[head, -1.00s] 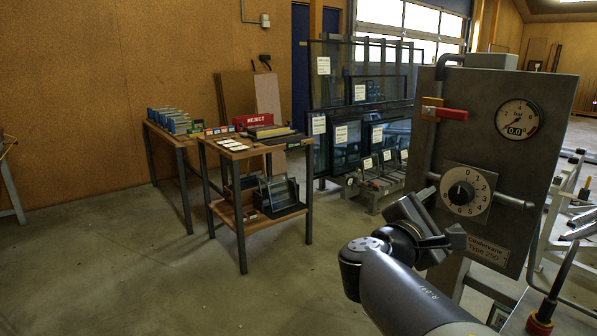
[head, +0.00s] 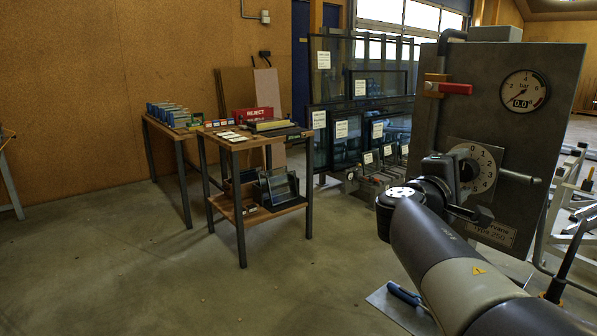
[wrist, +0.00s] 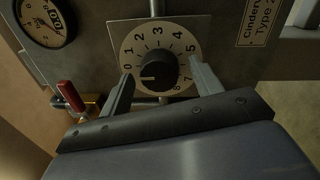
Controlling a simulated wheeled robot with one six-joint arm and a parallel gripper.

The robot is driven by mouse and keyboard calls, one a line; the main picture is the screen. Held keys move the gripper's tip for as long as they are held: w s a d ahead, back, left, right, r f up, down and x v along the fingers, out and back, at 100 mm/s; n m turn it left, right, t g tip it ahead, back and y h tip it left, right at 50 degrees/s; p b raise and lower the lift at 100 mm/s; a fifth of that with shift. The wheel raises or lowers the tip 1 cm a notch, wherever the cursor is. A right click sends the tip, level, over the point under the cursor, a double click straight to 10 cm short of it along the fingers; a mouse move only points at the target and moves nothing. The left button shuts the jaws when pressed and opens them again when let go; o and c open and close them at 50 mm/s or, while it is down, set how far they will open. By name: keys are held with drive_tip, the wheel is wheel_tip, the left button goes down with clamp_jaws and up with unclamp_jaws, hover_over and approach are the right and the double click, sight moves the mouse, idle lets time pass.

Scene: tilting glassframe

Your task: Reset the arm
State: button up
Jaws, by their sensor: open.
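The grey control panel (head: 500,105) stands at the right in the head view. Its round dial (head: 484,182) is partly hidden behind my gripper (head: 462,190). In the wrist view the numbered dial (wrist: 168,42) has a black knob (wrist: 157,68) in the middle, with a white mark on its left side. My gripper (wrist: 161,74) is open, with one finger to each side of the knob; both fingers look apart from it. Whether they are level with the knob in depth I cannot tell. Nothing is held.
A pressure gauge (head: 523,92) reads 0.0, and a red-handled valve (head: 453,88) sits on the panel's upper left. A wooden table (head: 235,148) and glass racks (head: 345,140) stand farther back. The floor at left is clear.

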drive_tip(key=m+b, duration=0.1)
drive_tip(key=m, duration=0.3)
drive_tip(key=shift+f, duration=0.1)
drive_tip(key=m, duration=0.2)
drive_tip(key=m+b, duration=0.1)
drive_tip(key=m, duration=0.1)
drive_tip(key=shift+w+a+m+g+h, duration=0.1)
drive_tip(key=shift+m+g+h, duration=0.2)
drive_tip(key=shift+m+h, duration=0.1)
drive_tip(key=m, duration=0.5)
drive_tip(key=shift+m+g, duration=0.4)
drive_tip(key=shift+m+p, duration=0.45)
drive_tip(key=shift+m, duration=0.35)
